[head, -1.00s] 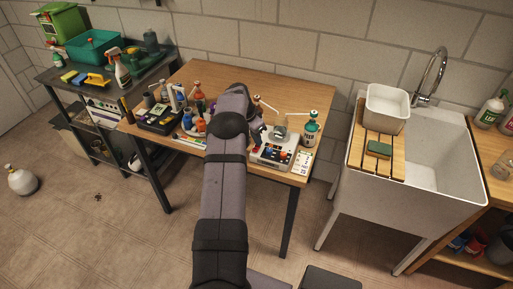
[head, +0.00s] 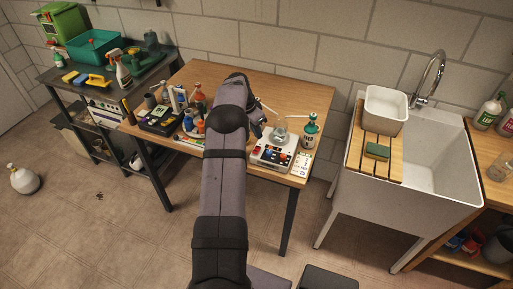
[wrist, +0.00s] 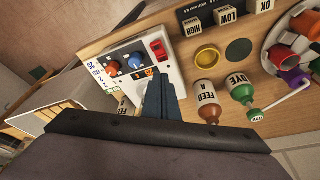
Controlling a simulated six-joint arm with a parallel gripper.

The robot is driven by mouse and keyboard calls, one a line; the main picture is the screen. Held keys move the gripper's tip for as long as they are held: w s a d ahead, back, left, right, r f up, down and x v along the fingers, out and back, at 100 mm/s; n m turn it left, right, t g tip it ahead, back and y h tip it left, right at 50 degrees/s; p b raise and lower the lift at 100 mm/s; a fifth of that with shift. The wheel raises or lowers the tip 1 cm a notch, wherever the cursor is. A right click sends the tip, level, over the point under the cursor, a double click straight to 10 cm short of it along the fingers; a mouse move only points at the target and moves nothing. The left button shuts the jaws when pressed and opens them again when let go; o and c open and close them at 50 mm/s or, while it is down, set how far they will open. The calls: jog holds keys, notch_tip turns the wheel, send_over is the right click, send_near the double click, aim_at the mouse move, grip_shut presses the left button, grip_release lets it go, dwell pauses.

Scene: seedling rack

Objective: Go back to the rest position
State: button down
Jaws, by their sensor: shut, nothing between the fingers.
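My gripper (wrist: 160,92) shows in the wrist view with its dark fingers together and nothing between them. In that view the fingertips overlap the edge of a white instrument (wrist: 135,62) with blue and orange knobs and a red switch; I cannot tell the gap. In the head view my arm reaches over the wooden table, and its wrist end is up left of the white instrument (head: 275,153). The fingers are mostly hidden there by my own arm.
A clear flask (head: 280,133) stands at the instrument, with a green-capped bottle (head: 310,131) to its right. The wrist view shows a FEED A bottle (wrist: 207,100) and a DYE bottle (wrist: 239,88). A sink (head: 434,155) stands right of the table. The table's back right is clear.

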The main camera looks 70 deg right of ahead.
jog(key=shift+r, duration=0.55)
jog(key=w+a+r+n+t, duration=0.1)
jog(key=w+a+r+n, duration=0.1)
jog(key=w+a+n, duration=0.5)
jog(key=w+a+r+y, duration=0.1)
jog(key=w+a+r, duration=0.1)
jog(key=w+a, duration=0.65)
jog(key=w+a+r+n+t, duration=0.1)
jog(key=w+a+r+n, duration=0.2)
jog(key=a, duration=0.9)
jog(key=s+a+n+y, duration=0.1)
jog(key=s+a+n, duration=0.2)
jog(key=a+n, duration=1.15)
jog(key=s+a, duration=0.5)
jog(key=a, duration=0.3)
jog(key=s+a+f+y, duration=0.1)
jog(key=s+a, duration=0.4)
jog(key=a, duration=0.4)
jog(key=shift+s+a+f, duration=0.15)
jog(key=shift+s+a, duration=0.15)
jog(key=shift+s, duration=0.05)
jog(key=shift+m, duration=0.25)
